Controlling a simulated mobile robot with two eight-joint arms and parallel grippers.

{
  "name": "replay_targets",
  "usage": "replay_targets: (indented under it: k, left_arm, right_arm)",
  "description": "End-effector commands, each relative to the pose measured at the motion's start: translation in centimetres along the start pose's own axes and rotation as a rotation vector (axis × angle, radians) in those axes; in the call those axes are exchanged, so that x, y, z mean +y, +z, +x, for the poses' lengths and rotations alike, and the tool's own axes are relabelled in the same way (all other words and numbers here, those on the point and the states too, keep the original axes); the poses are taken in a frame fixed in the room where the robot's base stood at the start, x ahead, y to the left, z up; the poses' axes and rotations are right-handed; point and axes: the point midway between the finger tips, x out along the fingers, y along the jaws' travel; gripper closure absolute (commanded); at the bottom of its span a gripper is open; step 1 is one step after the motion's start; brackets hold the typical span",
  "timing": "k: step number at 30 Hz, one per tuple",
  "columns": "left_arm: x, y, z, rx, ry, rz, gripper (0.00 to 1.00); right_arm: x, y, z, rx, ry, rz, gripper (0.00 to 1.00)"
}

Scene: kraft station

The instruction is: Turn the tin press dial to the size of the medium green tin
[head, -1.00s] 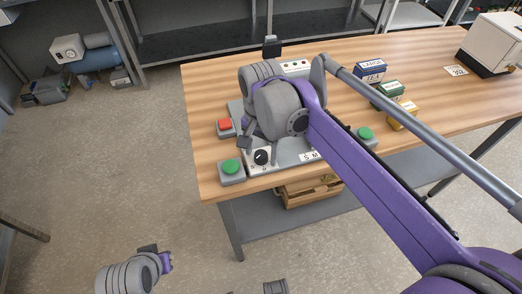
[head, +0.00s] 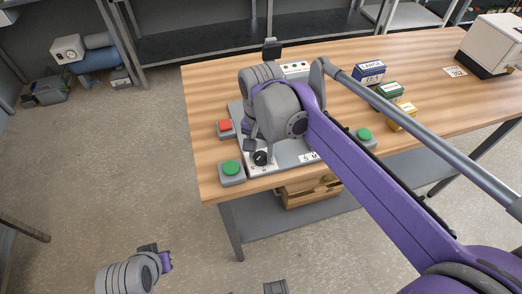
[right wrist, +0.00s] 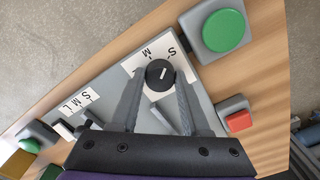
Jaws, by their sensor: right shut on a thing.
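The tin press (head: 290,152) stands at the table's front left corner. Its black dial (head: 260,158) sits on a white front plate and also shows in the right wrist view (right wrist: 160,73), with S and M marked beside it. The dial's white line looks tilted toward S. My right gripper (head: 256,152) is shut on the dial, a finger on either side (right wrist: 158,88). The medium green tin (head: 389,91) stands on the table between a blue LARGE tin (head: 369,72) and a yellow tin (head: 402,116). My left gripper (head: 160,258) hangs low, clear of the table; its jaws are unclear.
Green buttons (head: 231,168) and (head: 364,134) flank the press, with a red button (head: 225,126) at its left. An S M L label (right wrist: 80,104) lies on the press. A white machine (head: 495,45) stands at the back right. A wooden crate (head: 308,191) is below the table.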

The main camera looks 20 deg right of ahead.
Motion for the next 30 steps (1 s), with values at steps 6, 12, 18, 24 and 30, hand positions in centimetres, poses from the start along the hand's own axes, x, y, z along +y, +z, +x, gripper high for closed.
replay_targets:
  k: [6,12,18,24,30]
  left_arm:
    - [0.0,-0.6,-0.9,0.003,0.0,0.0,1.0]
    - [0.0,-0.9,-1.6,0.006,0.0,0.0,1.0]
    - [0.0,-1.3,-2.1,0.008,0.0,0.0,1.0]
    - [0.0,-1.5,-2.4,0.009,0.0,0.0,1.0]
    - [0.0,-1.7,-2.7,0.01,0.0,0.0,1.0]
  right_arm:
    - [0.0,0.0,-0.2,0.0,0.0,-0.183,1.0]
    - [0.0,0.0,-0.2,-0.001,0.0,-0.374,1.0]
    - [0.0,0.0,-0.2,-0.001,0.0,-0.557,1.0]
    - [0.0,0.0,-0.1,-0.001,0.0,-0.713,1.0]
    - [0.0,0.0,-0.1,0.0,0.0,-0.825,1.0]
